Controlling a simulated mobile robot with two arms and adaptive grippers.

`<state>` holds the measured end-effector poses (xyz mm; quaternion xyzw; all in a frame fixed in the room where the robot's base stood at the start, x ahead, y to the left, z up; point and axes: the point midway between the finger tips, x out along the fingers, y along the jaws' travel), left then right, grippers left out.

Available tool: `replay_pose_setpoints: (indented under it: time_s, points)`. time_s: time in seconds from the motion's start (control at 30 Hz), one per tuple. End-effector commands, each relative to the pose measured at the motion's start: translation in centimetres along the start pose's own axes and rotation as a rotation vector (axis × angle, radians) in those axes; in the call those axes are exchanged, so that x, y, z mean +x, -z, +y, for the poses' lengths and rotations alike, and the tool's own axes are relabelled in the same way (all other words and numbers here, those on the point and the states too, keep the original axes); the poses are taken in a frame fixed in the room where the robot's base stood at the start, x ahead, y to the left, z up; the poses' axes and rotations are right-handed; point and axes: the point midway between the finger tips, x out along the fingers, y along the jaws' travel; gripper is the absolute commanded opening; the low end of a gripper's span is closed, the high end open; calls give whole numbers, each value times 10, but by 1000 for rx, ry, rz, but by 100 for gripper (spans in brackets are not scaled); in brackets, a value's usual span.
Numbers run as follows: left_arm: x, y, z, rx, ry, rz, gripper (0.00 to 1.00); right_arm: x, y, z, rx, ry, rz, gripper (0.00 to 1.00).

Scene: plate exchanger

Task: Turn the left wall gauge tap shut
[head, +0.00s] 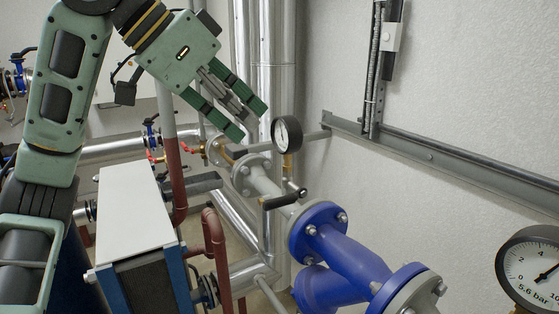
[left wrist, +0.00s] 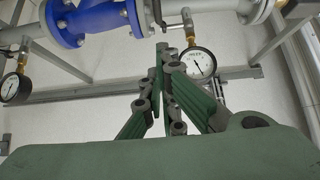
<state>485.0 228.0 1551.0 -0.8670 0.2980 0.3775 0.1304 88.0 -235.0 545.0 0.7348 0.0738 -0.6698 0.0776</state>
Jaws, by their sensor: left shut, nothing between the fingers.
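The left wall gauge (head: 287,134) has a white dial and a black rim. It stands on a short brass stem above the grey pipe. Its tap has a black lever handle (head: 284,200) below the dial, lying roughly along the picture's width. The gauge also shows in the left wrist view (left wrist: 198,63), near the fingers. My left gripper (head: 252,120) is shut and empty, up and left of the gauge in the head view, apart from the lever. In the left wrist view its fingers (left wrist: 162,60) point toward the pipe. My right gripper is not in view.
A blue flanged valve body (head: 340,255) sits on the pipe at lower centre. A second gauge (head: 532,270) is at the right edge. A wall rail (head: 440,160) runs behind. A white-topped plate exchanger (head: 138,215) and red pipes (head: 216,245) stand lower left.

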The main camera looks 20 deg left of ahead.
Motion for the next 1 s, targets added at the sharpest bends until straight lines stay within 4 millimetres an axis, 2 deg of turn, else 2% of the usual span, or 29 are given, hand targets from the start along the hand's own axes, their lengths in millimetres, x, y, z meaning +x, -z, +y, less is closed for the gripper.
replay_pose_setpoints:
  time_s: [0.17,0.5,0.7,1.0]
  points:
    - [25,-1,0,-1,-1,-5,0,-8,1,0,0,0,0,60]
    - [98,0,0,-1,-2,-4,0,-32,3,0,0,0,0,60]
    - [116,-20,-1,-2,0,-2,0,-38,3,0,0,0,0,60]
    - [125,-29,0,0,0,3,0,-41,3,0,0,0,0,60]
